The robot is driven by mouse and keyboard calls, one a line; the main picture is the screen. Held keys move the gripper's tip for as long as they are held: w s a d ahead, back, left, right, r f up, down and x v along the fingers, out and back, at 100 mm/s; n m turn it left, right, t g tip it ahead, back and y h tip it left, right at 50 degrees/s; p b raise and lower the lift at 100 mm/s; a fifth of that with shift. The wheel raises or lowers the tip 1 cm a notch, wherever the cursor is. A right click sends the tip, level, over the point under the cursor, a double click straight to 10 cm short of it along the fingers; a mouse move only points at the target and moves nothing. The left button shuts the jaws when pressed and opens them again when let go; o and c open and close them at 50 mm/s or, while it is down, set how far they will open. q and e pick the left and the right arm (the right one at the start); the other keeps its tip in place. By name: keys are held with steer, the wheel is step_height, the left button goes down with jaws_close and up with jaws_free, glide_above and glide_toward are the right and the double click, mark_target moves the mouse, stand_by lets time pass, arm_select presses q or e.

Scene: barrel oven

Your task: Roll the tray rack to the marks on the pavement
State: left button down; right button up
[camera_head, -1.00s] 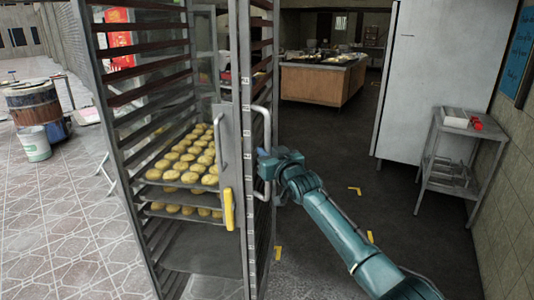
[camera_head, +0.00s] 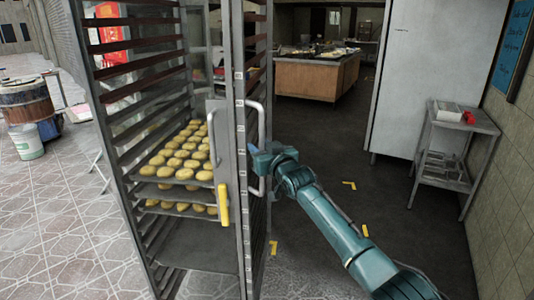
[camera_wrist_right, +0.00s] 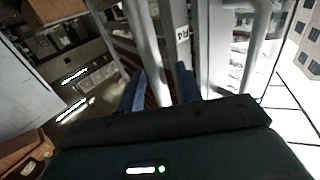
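The tall metal tray rack (camera_head: 228,150) stands upright at the left centre. Its lower slots hold trays of round yellow buns (camera_head: 178,160). A yellow latch (camera_head: 223,204) sits on its door edge, and vertical bar handles (camera_head: 259,125) are on its right side. My right gripper (camera_head: 256,158) is at the lower part of a bar handle. In the right wrist view its blue fingers (camera_wrist_right: 160,92) stand apart, with a bar (camera_wrist_right: 146,40) running down between them. Yellow corner marks (camera_head: 349,185) (camera_head: 365,230) (camera_head: 273,247) lie on the dark floor. My left gripper is out of view.
A small metal side table (camera_head: 450,150) and a large grey cabinet (camera_head: 420,80) stand at the right. A wooden counter (camera_head: 308,78) is farther back. A barrel (camera_head: 26,103) and bucket (camera_head: 27,142) stand at the far left. The dark floor right of the rack is clear.

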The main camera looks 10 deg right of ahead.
steer(key=v, duration=1.3)
steer(key=shift+b, duration=0.3)
steer(key=s+d+f+g+h+p, duration=0.15)
steer(key=s+f+g, duration=0.25)
steer(key=s+f, duration=1.9)
steer(key=s+d+f+g, duration=0.1)
steer(key=s+f+g, duration=0.1)
steer(key=s+f, duration=0.5)
steer(key=s+h, duration=0.1)
steer(key=s, duration=0.3)
steer(key=shift+d+m, duration=0.15)
steer(key=shift+m, duration=0.25)
